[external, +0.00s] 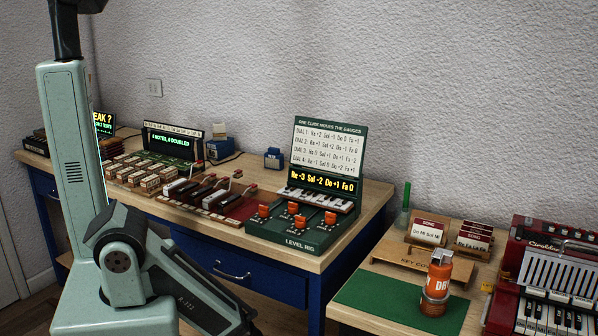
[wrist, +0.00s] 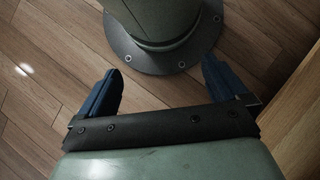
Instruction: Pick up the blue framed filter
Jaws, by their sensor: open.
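I cannot make out a blue framed filter for certain in either view. A small dark blue block (external: 273,158) stands at the back of the desk, left of the green level rig (external: 300,235); it is too small to tell what it is. Another blue item (external: 220,148) with a pale top stands further left at the back. My gripper (wrist: 162,88) shows in the wrist view with two blue fingers spread wide apart. It is open and empty, above the wooden floor and near my round base. The external view does not show my gripper.
The wooden desk (external: 375,200) holds a row of key blocks (external: 145,170) and hammer-like parts (external: 205,190). A lower table at right carries a green mat (external: 375,300), an orange bottle (external: 437,280), card stands and an accordion (external: 555,270). A wall stands behind.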

